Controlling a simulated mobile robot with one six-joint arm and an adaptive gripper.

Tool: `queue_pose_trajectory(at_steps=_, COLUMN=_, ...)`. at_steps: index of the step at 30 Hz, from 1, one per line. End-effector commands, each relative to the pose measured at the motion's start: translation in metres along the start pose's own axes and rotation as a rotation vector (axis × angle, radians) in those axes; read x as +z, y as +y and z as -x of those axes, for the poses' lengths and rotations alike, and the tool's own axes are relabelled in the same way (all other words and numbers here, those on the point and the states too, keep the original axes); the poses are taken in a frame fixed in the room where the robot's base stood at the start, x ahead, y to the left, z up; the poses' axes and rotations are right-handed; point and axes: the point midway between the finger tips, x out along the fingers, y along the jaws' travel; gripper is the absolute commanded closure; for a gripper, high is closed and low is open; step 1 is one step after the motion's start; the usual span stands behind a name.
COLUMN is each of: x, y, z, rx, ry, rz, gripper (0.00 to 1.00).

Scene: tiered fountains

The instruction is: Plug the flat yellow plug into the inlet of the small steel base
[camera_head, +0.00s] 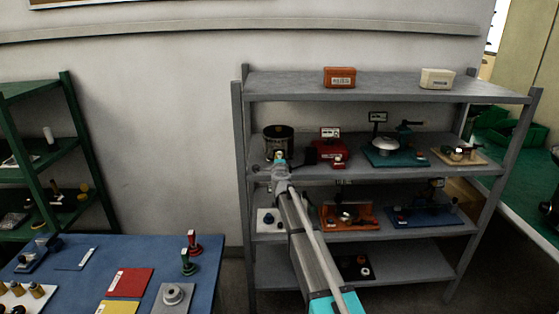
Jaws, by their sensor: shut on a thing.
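My gripper (280,162) is at the left end of the shelf unit's second tier from the top, seen from behind. It is shut on a small yellowish thing (279,154), which looks like the flat yellow plug; its shape is mostly hidden. A dark round metal vessel (279,137) stands on that tier just beyond my gripper. It may be the small steel base's fountain, but I cannot make out a base or an inlet. Whether the plug touches anything there cannot be told.
Right of my gripper on the same tier are a red device (318,152), a silver dome on a teal board (383,152) and a tan board (459,156). The grey shelf above (300,88) hangs over. A blue table (205,263) stands at lower left.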

Motion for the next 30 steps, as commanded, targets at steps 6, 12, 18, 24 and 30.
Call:
queue_pose_trajectory(at_steps=6, x=0.0, y=0.0, z=-0.004, rx=0.0, ry=0.0, rz=0.0, gripper=1.0)
queue_pose_trajectory(at_steps=12, x=0.0, y=0.0, z=-0.003, rx=0.0, ry=0.0, rz=0.0, gripper=1.0)
queue_pose_trajectory(at_steps=18, x=0.0, y=0.0, z=0.002, rx=0.0, ry=0.0, rz=0.0, gripper=1.0)
queue_pose_trajectory(at_steps=24, x=0.0, y=0.0, z=0.007, rx=0.0, ry=0.0, rz=0.0, gripper=1.0)
queue_pose_trajectory(at_steps=30, x=0.0, y=0.0, z=0.013, rx=0.0, ry=0.0, rz=0.0, gripper=1.0)
